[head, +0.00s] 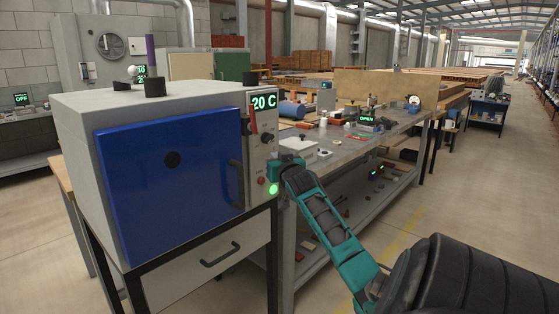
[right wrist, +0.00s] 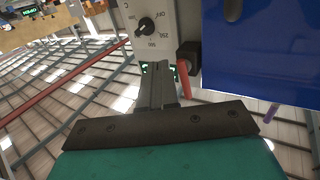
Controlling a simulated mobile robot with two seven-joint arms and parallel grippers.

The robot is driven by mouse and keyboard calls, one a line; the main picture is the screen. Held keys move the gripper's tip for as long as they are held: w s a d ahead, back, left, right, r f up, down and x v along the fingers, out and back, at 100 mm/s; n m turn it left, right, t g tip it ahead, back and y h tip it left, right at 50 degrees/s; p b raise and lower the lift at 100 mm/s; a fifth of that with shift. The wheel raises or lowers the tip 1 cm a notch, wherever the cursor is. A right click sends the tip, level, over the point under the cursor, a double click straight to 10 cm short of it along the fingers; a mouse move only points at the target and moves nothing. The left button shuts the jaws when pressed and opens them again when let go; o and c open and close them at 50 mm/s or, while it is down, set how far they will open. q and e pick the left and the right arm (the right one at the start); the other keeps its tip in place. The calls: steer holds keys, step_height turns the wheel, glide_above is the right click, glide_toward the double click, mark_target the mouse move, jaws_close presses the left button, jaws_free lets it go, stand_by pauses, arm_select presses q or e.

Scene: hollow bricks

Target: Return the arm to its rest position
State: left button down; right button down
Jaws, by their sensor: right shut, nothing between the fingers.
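My right arm reaches up from the lower right in the head view to the control panel of a grey oven with a blue door (head: 170,170). My right gripper (head: 281,165) is at the panel's right side, close to the glowing green button (head: 273,189). In the right wrist view its two dark fingers (right wrist: 158,72) are together and empty. They point towards the panel, near a dial (right wrist: 149,27) and a red lever (right wrist: 184,78). Whether the fingertips touch the panel cannot be told. My left gripper is out of view.
The oven display (head: 263,101) reads 20 C. The floor at the right (head: 480,190) is open.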

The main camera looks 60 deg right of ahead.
steer(key=shift+s+a, duration=0.15)
steer(key=shift+s, duration=0.45)
steer(key=s+a+f+n+y, duration=0.1)
steer(key=a+f+n+y, duration=0.6)
steer(key=a+f, duration=1.6)
steer(key=s+a+f+n+g+y, duration=0.1)
steer(key=s+a+f+y, duration=0.1)
steer(key=s+a, duration=0.3)
steer(key=s+a+f+n+g+y, duration=0.1)
steer(key=s+a+f, duration=0.3)
steer(key=a, duration=1)
steer(key=s+a+f+n+g+y, duration=0.1)
steer(key=s+a+f+y, duration=0.2)
steer(key=s+a, duration=0.3)
steer(key=a, duration=0.4)
steer(key=shift+f+n+y, duration=0.3)
steer(key=shift+f, duration=0.1)
steer(key=shift+a, duration=0.1)
